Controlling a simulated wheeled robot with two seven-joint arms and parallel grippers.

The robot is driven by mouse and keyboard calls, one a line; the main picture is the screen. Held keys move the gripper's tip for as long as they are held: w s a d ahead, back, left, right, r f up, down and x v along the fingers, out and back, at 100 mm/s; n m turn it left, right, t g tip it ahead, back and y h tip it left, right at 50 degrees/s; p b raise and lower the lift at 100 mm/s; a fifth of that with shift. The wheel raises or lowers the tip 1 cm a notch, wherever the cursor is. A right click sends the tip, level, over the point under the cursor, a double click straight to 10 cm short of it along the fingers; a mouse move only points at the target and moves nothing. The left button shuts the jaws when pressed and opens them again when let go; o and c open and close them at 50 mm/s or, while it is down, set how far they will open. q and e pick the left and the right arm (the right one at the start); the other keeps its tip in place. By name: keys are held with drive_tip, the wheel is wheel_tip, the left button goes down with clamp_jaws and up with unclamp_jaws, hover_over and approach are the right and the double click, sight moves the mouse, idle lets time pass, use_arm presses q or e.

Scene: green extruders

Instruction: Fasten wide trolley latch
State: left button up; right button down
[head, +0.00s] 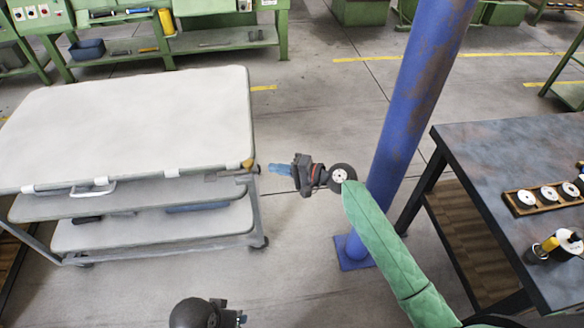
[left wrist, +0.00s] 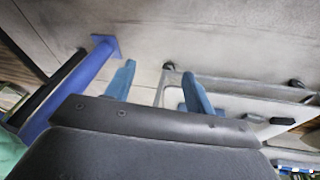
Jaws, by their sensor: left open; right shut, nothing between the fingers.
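A wide trolley (head: 125,120) with a pale grey top and lower shelves stands at the left in the head view. A metal latch-like bar (head: 228,173) sits under its near right corner, by a brass-coloured knob (head: 247,164); whether it is fastened cannot be told. My right gripper (head: 272,169) is shut and empty, with blue fingers pointing left just beyond that corner, apart from it. My left gripper (head: 242,318) is low at the bottom edge, mostly hidden by its own wrist. In the left wrist view its two blue fingers (left wrist: 160,88) are spread and empty, with the trolley (left wrist: 240,104) beyond.
A blue column (head: 412,110) stands right of my right gripper, behind my green forearm. A dark table (head: 510,150) with a wooden rack (head: 535,205) of discs is at the right. Green machines (head: 200,20) line the back.

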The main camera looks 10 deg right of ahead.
sight(252, 165)
drive_tip(key=p+x, duration=0.1)
drive_tip(key=x, duration=0.3)
drive_tip(key=shift+r, duration=0.1)
drive_tip(key=shift+w+a, duration=0.25)
drive_tip(key=shift+a, duration=0.3)
use_arm(q)
drive_tip(key=shift+g+y, duration=0.3)
drive_tip(key=a+r, duration=0.2)
drive_tip(key=r, duration=0.1)
drive_tip(key=shift+s+a+r, duration=0.1)
drive_tip(key=shift+s+a, duration=0.1)
drive_tip(key=shift+s, duration=0.2)
use_arm(e)
drive_tip(key=shift+f, duration=0.25)
drive_tip(key=shift+a, duration=0.25)
drive_tip(key=a, duration=0.5)
drive_tip(key=shift+r, duration=0.1)
